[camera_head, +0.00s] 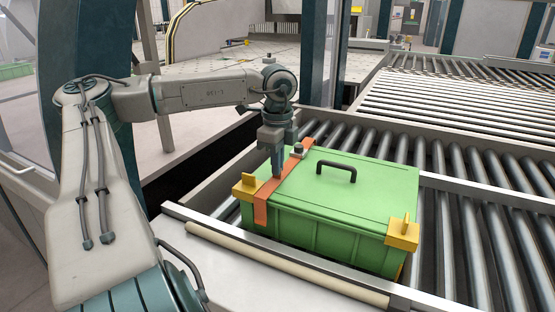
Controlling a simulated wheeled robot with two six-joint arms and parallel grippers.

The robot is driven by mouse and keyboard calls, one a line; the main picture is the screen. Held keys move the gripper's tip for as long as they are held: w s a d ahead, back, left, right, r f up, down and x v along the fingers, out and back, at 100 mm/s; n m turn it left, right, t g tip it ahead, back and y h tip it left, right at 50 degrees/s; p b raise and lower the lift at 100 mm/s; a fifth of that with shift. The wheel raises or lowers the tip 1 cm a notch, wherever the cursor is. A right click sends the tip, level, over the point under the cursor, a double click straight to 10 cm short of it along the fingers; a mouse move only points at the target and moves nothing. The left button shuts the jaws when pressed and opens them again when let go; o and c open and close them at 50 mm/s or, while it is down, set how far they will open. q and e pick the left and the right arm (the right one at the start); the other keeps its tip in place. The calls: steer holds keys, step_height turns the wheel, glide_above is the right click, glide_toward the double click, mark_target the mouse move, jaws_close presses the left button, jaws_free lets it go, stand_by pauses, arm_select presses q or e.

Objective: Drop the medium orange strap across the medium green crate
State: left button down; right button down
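The green crate (345,190) sits on the roller conveyor with its lid shut, a black handle on top and yellow latches at its near corners. The orange strap (270,193) lies across the left end of the lid, and its near end hangs down over the crate's front side. My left gripper (278,175) points down at the strap, over the left part of the lid. Its fingertips are at or very close to the strap; whether they grip it is too small to tell. The strap's far end shows behind the gripper. My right gripper is not in view.
Bare rollers (455,215) extend to the right of the crate and behind it. A metal rail with a beige bar (285,265) runs along the near side. A dark teal post (320,55) stands behind my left arm. A flat machine table (210,65) lies at the back left.

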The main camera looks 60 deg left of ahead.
arm_select(q)
steer(key=c, duration=1.5)
jaws_free()
steer(key=shift+c, duration=0.2)
steer(key=shift+a+r, duration=0.1)
steer(key=shift+r, duration=0.45)
step_height(320, 180, up, 10)
steer(key=shift+f+b, duration=0.15)
steer(key=shift+b, duration=0.3)
